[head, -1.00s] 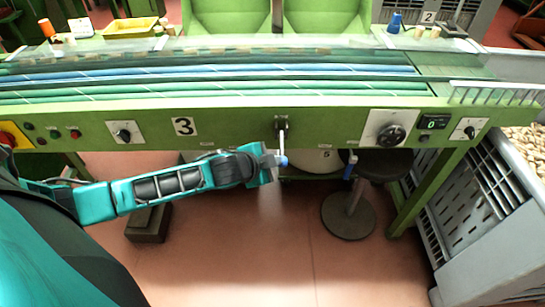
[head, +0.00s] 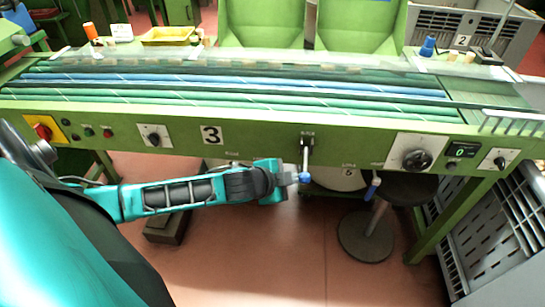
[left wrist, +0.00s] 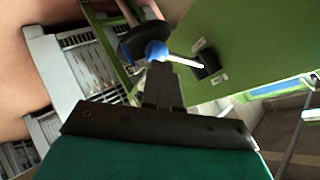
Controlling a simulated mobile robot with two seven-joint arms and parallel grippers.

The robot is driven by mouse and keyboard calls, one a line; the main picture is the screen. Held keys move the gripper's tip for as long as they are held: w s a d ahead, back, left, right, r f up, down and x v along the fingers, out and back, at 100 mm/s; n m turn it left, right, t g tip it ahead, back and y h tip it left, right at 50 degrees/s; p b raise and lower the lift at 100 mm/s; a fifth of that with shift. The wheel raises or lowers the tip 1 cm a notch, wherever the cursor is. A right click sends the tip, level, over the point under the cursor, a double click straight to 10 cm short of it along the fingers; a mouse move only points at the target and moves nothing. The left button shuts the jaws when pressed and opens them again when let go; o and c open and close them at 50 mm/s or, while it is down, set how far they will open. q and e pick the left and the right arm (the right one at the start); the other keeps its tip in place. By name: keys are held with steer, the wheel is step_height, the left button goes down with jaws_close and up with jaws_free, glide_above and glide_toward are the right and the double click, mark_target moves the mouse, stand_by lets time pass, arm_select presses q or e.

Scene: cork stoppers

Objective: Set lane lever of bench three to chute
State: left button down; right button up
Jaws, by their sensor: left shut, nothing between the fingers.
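My left gripper (head: 288,178) is shut and empty, just left of the knob. In the left wrist view its shut fingers (left wrist: 162,82) point at the blue knob (left wrist: 156,50), with the pale shaft running right to its mount. I cannot tell whether they touch. My right gripper is not in view.
A second blue-tipped handle (head: 372,187) hangs right of the lever, in front of a dark stool (head: 405,188). A dial (head: 417,159), a small knob plate (head: 153,135) and a red switch (head: 43,129) are on the bench front. A grey crate (head: 500,225) stands at right.

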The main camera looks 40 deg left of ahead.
arm_select(q)
steer(key=p+v, duration=0.1)
steer(key=v, duration=0.8)
steer(key=shift+s+r, duration=0.2)
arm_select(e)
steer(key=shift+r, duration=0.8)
arm_select(q)
steer(key=shift+a, duration=0.1)
